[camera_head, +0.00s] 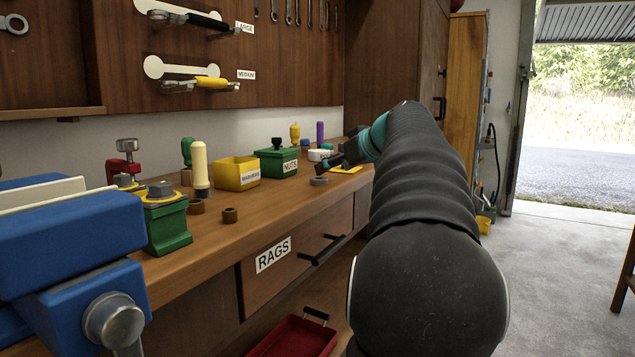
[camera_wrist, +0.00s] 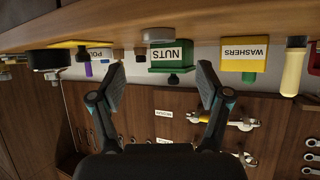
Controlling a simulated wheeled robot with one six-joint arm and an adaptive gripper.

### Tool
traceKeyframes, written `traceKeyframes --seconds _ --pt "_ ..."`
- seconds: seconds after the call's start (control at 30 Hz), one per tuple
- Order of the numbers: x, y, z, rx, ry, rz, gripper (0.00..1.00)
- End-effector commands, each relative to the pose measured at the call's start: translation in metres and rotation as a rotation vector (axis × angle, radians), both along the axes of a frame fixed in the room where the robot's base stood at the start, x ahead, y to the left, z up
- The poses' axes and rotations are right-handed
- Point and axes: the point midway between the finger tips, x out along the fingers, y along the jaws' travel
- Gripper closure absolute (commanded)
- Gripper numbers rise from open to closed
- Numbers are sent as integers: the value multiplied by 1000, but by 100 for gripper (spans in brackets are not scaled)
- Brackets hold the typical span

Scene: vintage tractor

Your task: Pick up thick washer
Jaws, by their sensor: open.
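A thick grey washer (camera_head: 319,181) lies flat on the workbench near its front edge, in front of the green NUTS box (camera_head: 277,161). In the wrist view, which is upside down, a grey ring that looks like this washer (camera_wrist: 158,36) shows at the bench edge in front of the NUTS box. My gripper (camera_head: 326,164) is just above and beyond the washer in the head view, partly hidden by my arm. In the wrist view my gripper (camera_wrist: 160,82) has its two fingers wide apart with nothing between them.
A yellow WASHERS box (camera_head: 236,174) stands left of the NUTS box. A cream-handled tool (camera_head: 200,168) and small brown rings (camera_head: 230,215) stand farther left. A blue vise (camera_head: 70,245) fills the near left.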

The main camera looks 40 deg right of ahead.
Motion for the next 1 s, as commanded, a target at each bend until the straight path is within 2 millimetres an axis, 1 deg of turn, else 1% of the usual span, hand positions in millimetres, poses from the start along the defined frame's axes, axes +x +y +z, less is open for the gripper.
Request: traceKeyframes --seconds 0.27,0.47,0.5,0.6,0.83,0.87,0.9,0.97,1.0 --pt "13 1 -9 1 1 3 23" --pt "33 -1 -27 3 2 3 23" --pt "38 -1 -29 2 2 4 23" --pt "47 -1 -33 1 1 3 23" --pt "49 -1 -35 0 0 1 23" --pt "49 -1 -35 0 0 1 28" --pt "49 -1 -35 0 0 1 38" --pt "49 -1 -34 0 0 1 53" --pt "49 -1 -34 0 0 1 63"
